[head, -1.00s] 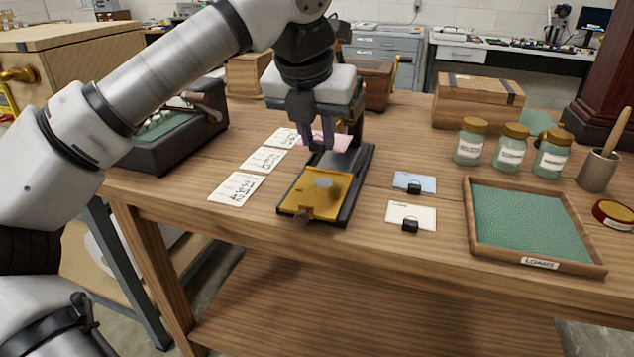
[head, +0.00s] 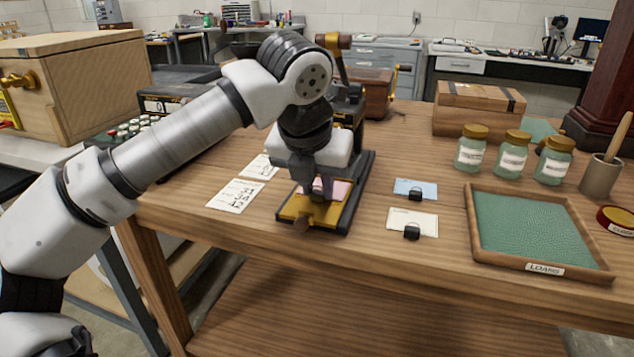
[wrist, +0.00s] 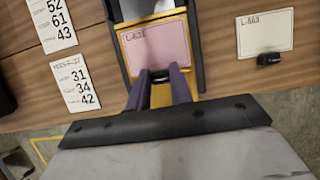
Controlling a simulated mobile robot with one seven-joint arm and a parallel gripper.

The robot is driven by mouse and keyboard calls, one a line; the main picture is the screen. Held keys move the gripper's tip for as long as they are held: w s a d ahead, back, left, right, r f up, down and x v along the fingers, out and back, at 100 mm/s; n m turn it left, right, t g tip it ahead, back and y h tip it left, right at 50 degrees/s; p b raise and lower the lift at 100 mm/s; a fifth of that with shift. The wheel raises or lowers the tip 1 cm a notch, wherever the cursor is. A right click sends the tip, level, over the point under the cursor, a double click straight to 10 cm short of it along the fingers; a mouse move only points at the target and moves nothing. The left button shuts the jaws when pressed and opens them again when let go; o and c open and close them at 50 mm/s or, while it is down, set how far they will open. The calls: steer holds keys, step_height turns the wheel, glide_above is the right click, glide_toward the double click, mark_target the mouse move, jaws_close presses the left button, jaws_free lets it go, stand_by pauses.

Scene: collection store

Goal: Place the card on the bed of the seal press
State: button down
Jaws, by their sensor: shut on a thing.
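The pink card (head: 341,188) reads "L-631" in the wrist view (wrist: 157,45), where a small black clip (wrist: 160,76) sits at its near edge. My gripper (head: 322,190) is shut on this clip, with its fingers also in the wrist view (wrist: 160,80). The card lies over the gold bed (head: 305,212) of the seal press (head: 352,203), roughly lined up with it. Gold shows along the card's left side and below it. I cannot tell whether the card touches the bed. My gripper and wrist hide part of the card and press in the head view.
A blue card (head: 415,188) and a cream card (head: 412,222), each with a black clip, lie right of the press. Number sheets (head: 235,195) lie left. The green-lined "LOANS" tray (head: 540,268) and several jars (head: 512,155) stand farther right.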

steer(key=c, duration=1.3)
jaws_free()
steer(key=shift+o, duration=0.2)
steer(key=shift+r+p, duration=0.25)
steer(key=shift+p, duration=0.15)
steer(key=p+v, duration=0.1)
steer(key=v, duration=1)
steer(key=shift+r, duration=0.4)
steer(key=shift+s, duration=0.15)
